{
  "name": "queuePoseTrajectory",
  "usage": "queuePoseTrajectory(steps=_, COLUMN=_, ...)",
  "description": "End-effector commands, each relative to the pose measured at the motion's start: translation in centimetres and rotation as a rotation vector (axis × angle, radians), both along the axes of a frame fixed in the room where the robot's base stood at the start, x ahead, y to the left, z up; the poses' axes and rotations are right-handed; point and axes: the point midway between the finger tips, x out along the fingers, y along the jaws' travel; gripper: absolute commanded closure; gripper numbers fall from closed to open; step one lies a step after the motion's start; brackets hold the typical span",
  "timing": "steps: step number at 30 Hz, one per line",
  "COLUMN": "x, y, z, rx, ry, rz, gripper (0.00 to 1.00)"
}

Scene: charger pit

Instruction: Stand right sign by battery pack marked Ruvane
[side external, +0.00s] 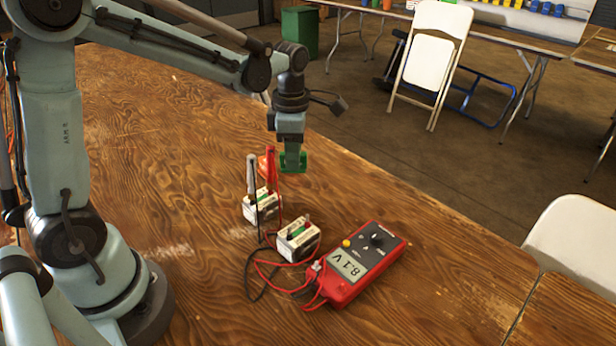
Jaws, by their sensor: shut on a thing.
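My gripper (292,158) is shut on a small green piece (301,168), which looks like a sign; any marking on it cannot be read. It holds the piece in the air, above and right of the farther battery pack. The farther battery pack (261,207) is white and dark with a green patch, and two upright probes, one grey (252,174) and one red (271,168), meet its top. The nearer battery pack (298,238) is similar and stands to the right and closer. The names on both packs are too small to read.
A red multimeter (365,263) lies right of the nearer pack and shows 8.1 V. Its red and black leads (256,276) loop around the packs. Bare wooden table (190,150) is free at left and behind. Chairs and a green bin stand beyond the table edge.

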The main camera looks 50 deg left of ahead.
Motion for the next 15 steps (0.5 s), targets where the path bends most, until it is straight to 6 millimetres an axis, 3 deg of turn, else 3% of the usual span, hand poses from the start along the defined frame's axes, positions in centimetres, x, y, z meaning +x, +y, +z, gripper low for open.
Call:
queuePoseTrajectory(steps=4, x=0.0, y=0.0, z=-2.4, rx=0.000, ry=0.000, rz=0.000, gripper=1.00)
queuePoseTrajectory(steps=15, x=0.0, y=0.0, z=-5.7, rx=0.000, ry=0.000, rz=-0.001, gripper=1.00)
